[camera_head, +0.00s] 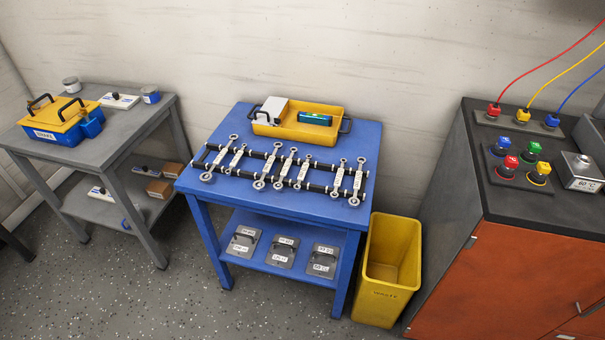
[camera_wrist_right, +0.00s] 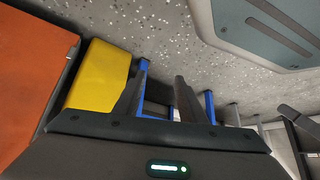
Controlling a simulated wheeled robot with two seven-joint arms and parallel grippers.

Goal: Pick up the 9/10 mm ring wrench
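Several silver ring wrenches (camera_head: 285,168) with white labels lie side by side on a dark rack with two rails (camera_head: 318,188) on top of the blue table (camera_head: 217,190). The labels are too small to read, so I cannot tell which wrench is the 9/10 mm one. My right gripper (camera_wrist_right: 157,98) shows only in the right wrist view. Its two fingers are apart with nothing between them, well away from the wrenches. My left gripper is not in view.
A yellow tray (camera_head: 290,131) stands at the back of the blue table. A yellow waste bin (camera_head: 393,270) stands right of it, beside an orange cabinet (camera_head: 500,275) with coloured plugs on top. A grey table (camera_head: 117,133) is at left. The floor in front is clear.

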